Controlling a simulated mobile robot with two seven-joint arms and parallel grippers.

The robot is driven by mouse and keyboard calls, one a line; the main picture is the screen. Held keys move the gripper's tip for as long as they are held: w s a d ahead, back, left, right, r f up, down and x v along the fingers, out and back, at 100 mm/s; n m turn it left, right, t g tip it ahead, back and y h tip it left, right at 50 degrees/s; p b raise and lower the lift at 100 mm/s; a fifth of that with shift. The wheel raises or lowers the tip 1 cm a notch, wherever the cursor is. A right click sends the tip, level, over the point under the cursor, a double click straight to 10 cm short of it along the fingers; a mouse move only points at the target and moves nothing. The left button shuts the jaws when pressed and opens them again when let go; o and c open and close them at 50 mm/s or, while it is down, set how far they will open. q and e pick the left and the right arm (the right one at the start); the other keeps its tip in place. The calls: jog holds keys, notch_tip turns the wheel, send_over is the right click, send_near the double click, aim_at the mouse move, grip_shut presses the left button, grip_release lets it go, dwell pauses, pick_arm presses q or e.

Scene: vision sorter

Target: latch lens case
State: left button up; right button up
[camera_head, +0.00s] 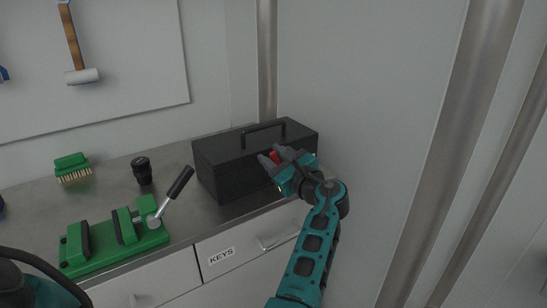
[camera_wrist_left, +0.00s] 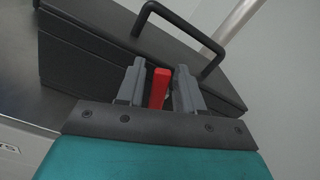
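The lens case, a black box (camera_head: 222,174) with a handle on its lid, stands on the counter against the back wall. Its lid looks closed down on the body. A red latch (camera_wrist_left: 158,88) is on its front and also shows in the head view (camera_head: 274,156). My left gripper (camera_wrist_left: 158,82) is at the case's front, with one grey finger on each side of the red latch. A narrow gap shows beside the latch, so the fingers look open around it. In the head view the left gripper (camera_head: 272,156) hides part of the case front. My right gripper is not in view.
A green clamp fixture (camera_head: 115,235) with a black-gripped lever (camera_head: 178,184) stands left of the case. A black lens (camera_head: 142,170) and a green brush (camera_head: 73,167) are farther back. Drawers, one labelled KEYS (camera_head: 221,256), are below the counter edge. A hammer (camera_head: 76,45) hangs on the wall board.

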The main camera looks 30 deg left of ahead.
pick_arm(q)
grip_shut()
jog(key=shift+a, duration=0.1)
dwell(0.4)
